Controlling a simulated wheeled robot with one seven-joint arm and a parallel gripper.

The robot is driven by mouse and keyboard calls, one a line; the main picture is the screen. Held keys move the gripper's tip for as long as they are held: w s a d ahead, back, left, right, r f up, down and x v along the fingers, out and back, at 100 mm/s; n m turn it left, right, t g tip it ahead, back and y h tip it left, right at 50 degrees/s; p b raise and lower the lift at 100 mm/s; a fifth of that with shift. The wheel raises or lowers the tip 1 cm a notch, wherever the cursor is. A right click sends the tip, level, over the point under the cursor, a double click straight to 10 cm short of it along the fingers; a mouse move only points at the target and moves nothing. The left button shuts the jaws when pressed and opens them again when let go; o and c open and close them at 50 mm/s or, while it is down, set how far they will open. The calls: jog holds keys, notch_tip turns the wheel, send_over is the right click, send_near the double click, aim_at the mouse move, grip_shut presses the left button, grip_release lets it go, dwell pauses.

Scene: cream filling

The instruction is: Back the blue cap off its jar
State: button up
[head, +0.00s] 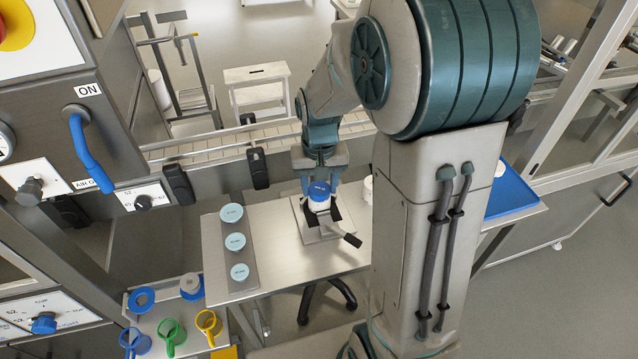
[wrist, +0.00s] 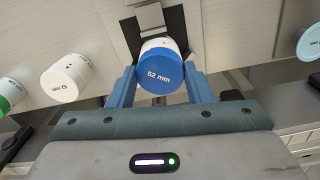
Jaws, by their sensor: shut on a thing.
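The blue cap (head: 318,189) sits on top of its white jar (head: 320,206), which stands upright between the black jaws of a clamp (head: 338,212) on the steel table. In the wrist view the cap (wrist: 160,76) is marked "52 mm" and a little of the white jar (wrist: 158,43) shows past it. My gripper (head: 319,183) comes down over the jar from behind. In the wrist view its blue fingers (wrist: 160,88) are shut on the cap, one on each side. Whether the cap has turned on the jar cannot be seen.
A grey tray with light blue discs (head: 239,271) lies left on the table. A white jar (wrist: 66,78) and a green-ended one (wrist: 8,95) stand beside the clamp. The clamp's black handle (head: 352,240) sticks out right. A blue tray (head: 512,197) lies far right.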

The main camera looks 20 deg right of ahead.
jog(key=shift+r+p, duration=1)
jog(key=shift+r, duration=0.45)
jog(key=shift+f, duration=0.1)
